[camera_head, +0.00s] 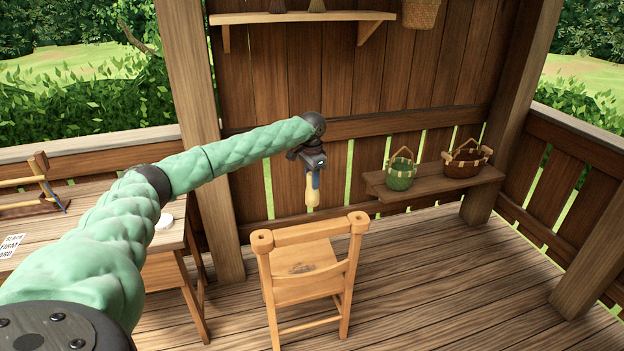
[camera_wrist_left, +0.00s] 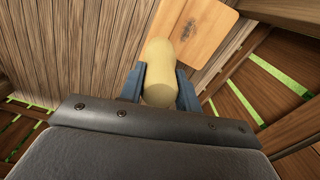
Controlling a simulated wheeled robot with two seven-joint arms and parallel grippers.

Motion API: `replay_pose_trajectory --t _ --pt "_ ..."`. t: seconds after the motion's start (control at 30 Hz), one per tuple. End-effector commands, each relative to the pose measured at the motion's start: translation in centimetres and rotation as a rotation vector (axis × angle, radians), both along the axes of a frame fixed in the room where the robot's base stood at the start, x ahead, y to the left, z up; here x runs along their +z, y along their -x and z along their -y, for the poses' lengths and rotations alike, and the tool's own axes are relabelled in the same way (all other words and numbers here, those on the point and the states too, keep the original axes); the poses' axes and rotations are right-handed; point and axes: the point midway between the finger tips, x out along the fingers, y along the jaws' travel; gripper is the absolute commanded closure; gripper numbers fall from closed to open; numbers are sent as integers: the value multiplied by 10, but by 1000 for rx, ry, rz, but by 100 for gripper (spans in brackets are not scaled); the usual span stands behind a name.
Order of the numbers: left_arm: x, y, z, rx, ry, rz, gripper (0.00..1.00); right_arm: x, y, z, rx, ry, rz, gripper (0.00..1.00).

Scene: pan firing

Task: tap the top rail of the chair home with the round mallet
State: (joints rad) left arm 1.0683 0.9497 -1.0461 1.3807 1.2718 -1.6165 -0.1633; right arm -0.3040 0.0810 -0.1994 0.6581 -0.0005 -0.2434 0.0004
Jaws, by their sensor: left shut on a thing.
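The wooden chair (camera_head: 305,285) stands upright on the deck with its back towards me. Its top rail (camera_head: 308,231) spans the two back posts; I cannot tell whether it is fully seated. My left gripper (camera_head: 314,170) is shut on the pale yellow round mallet (camera_head: 312,194), which hangs downward beyond the chair back and above it. In the left wrist view the mallet (camera_wrist_left: 180,45) sits between the blue fingers of the gripper (camera_wrist_left: 160,90), with part of the chair (camera_wrist_left: 198,22) behind it. My right gripper is not in view.
A workbench (camera_head: 95,205) at the left holds wooden tools (camera_head: 38,185), a white round item (camera_head: 164,220) and a printed card (camera_head: 11,245). A low shelf (camera_head: 430,185) bears a green basket (camera_head: 399,174) and a brown basket (camera_head: 464,162). The deck (camera_head: 450,270) right of the chair is clear.

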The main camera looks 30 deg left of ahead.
Motion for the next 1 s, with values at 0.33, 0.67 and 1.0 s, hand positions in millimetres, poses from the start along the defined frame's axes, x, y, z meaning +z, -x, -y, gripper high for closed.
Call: replay_pose_trajectory --t 0.33,0.67,1.0 --pt "3 1 -1 0 0 0 100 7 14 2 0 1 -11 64" --pt "-28 1 0 1 1 0 100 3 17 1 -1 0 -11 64" --pt "-48 1 0 0 1 0 100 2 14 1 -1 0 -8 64"
